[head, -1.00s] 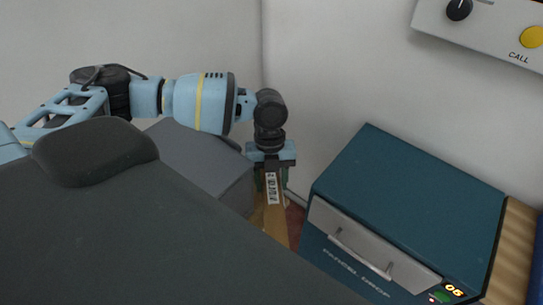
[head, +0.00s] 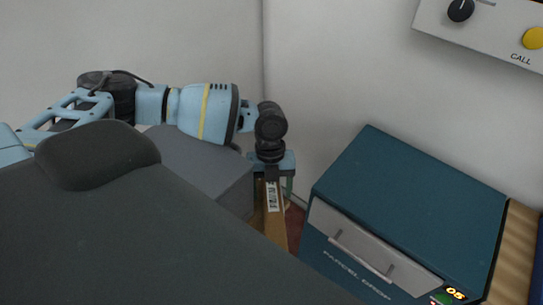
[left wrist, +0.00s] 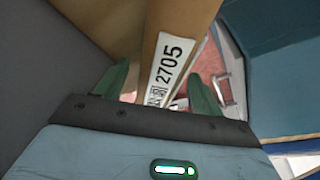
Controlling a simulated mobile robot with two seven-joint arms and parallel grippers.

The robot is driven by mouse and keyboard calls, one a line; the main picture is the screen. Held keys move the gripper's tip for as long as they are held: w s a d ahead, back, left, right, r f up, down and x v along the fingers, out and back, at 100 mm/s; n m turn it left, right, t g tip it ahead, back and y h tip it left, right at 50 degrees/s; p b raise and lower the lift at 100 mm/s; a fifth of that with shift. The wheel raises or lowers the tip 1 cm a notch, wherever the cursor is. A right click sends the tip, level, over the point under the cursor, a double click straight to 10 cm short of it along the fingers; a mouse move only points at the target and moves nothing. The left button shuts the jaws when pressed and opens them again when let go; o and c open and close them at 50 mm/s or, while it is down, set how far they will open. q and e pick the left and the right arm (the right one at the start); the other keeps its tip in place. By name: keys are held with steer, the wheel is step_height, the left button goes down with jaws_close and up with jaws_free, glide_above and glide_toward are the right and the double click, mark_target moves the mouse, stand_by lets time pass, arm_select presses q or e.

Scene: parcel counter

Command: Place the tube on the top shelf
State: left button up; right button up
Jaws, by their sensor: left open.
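The tube (head: 277,228) is a long brown cardboard piece with a white label, standing in the corner between a grey box and a teal cabinet. In the left wrist view the tube (left wrist: 185,22) carries the number 2705. My left gripper (head: 273,186) is at its upper end, pointing down. In the left wrist view its green fingers (left wrist: 158,88) are open, one on each side of the tube, with a gap showing on the right. The tube's lower part is hidden in the head view. I cannot make out a top shelf. My right gripper is not in view.
The grey box (head: 205,165) is close on the left of the tube. The teal parcel drop cabinet (head: 410,195) with a handled flap (head: 365,250) stands on the right. A control panel (head: 490,25) is on the wall. My dark body covers the lower left.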

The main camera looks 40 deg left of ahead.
arm_select(q)
steer(key=v, duration=1.2)
steer(key=shift+r, duration=0.15)
